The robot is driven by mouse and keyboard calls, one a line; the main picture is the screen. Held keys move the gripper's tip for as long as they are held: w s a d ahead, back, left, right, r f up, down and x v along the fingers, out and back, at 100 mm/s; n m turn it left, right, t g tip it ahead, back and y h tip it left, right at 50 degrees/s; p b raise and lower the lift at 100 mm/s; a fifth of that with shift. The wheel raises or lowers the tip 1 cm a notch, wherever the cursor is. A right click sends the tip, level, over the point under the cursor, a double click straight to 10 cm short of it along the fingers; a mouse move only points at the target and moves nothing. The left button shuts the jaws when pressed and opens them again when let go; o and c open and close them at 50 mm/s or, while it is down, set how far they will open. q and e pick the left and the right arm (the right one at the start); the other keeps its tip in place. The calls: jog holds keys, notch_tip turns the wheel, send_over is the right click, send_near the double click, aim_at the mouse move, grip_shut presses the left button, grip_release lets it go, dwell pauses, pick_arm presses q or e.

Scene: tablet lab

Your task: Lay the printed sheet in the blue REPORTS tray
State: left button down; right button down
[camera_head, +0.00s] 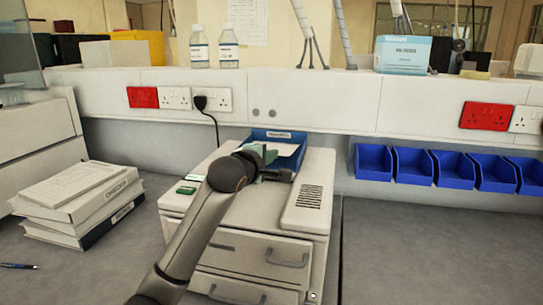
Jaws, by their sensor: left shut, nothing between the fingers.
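The blue tray (277,136) with a white label on its back wall sits on top of a white drawer unit near the middle of the head view. A white sheet (284,149) shows inside it, partly hidden by my gripper; its print cannot be made out. My left gripper (268,163) is at the tray's front, over or just before the sheet. It is shut with nothing between its fingers. My arm hides the tray's front left part. I cannot tell whether the fingers touch the tray. My right gripper is not in view.
The white drawer unit (308,196) has a vent and small green-labelled items (186,190) on top. A stack of binders with papers on top (75,185) stands at left, a pen (19,266) before it. Blue bins (412,166) hang at right. The right bench is clear.

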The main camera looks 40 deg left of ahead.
pick_arm(q)
jog(key=c, duration=1.5)
grip_release()
jog(key=shift+c, duration=0.2)
jog(key=o, duration=0.5)
jog(key=shift+c, duration=0.2)
jog(key=b+v, duration=0.1)
jog(key=v, duration=1.1)
jog(key=shift+s, duration=0.2)
jog(key=shift+d, duration=0.15)
